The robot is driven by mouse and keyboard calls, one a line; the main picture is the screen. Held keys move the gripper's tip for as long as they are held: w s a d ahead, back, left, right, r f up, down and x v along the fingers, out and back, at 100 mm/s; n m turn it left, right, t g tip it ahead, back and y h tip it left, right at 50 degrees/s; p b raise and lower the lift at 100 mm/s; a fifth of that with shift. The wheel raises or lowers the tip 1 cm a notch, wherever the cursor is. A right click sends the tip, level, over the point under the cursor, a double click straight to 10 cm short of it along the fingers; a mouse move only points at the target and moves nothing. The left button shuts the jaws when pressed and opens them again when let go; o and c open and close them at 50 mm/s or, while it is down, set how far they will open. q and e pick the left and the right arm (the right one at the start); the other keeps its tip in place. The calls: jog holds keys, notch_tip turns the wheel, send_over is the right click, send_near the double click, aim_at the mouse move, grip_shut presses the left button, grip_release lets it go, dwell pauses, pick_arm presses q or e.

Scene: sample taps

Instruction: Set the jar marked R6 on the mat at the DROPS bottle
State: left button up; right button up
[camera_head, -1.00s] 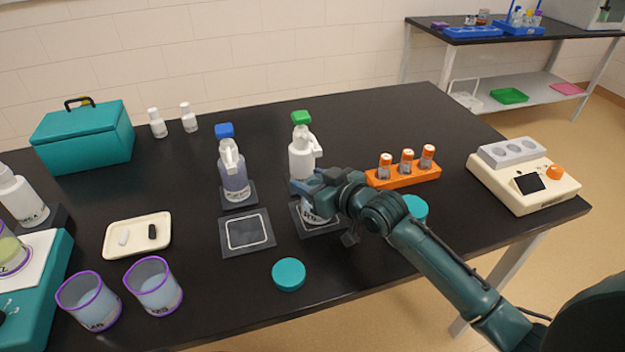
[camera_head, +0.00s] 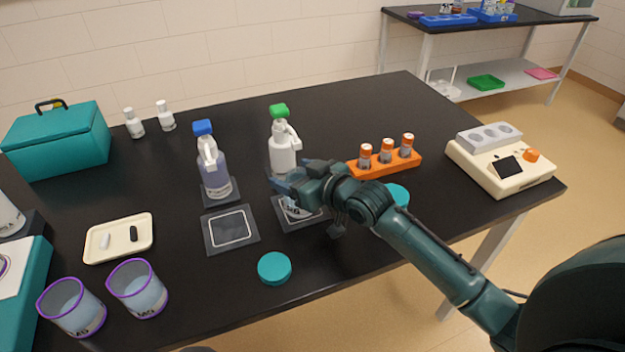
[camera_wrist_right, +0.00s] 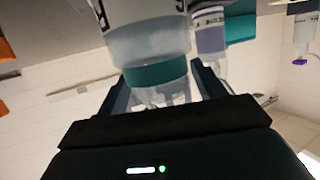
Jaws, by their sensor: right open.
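A clear jar (camera_head: 297,210) stands on the dark mat (camera_head: 318,222) in front of the green-capped white bottle (camera_head: 284,155). Its label is partly hidden and I cannot read it fully. My right gripper (camera_head: 289,190) is at this jar, its fingers open. The right wrist view looks upside down; there the jar (camera_wrist_right: 150,42) shows close up between the spread fingers, with a teal band. Whether a finger touches it, I cannot tell. A blue-capped bottle (camera_head: 211,168) stands to the left, behind an empty outlined mat (camera_head: 230,230). The bottle names are unreadable. My left gripper is not in view.
Two purple-rimmed jars (camera_head: 72,308) (camera_head: 138,290) stand at front left, near a cream tray (camera_head: 120,258). A teal lid (camera_head: 275,268) lies in front. An orange rack (camera_head: 385,165) and a cream device (camera_head: 500,170) stand to the right. Another teal lid (camera_head: 398,195) lies by my arm.

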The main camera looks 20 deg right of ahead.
jog(key=v, duration=1.1)
jog(key=shift+s+r, duration=0.1)
jog(key=shift+s, duration=0.05)
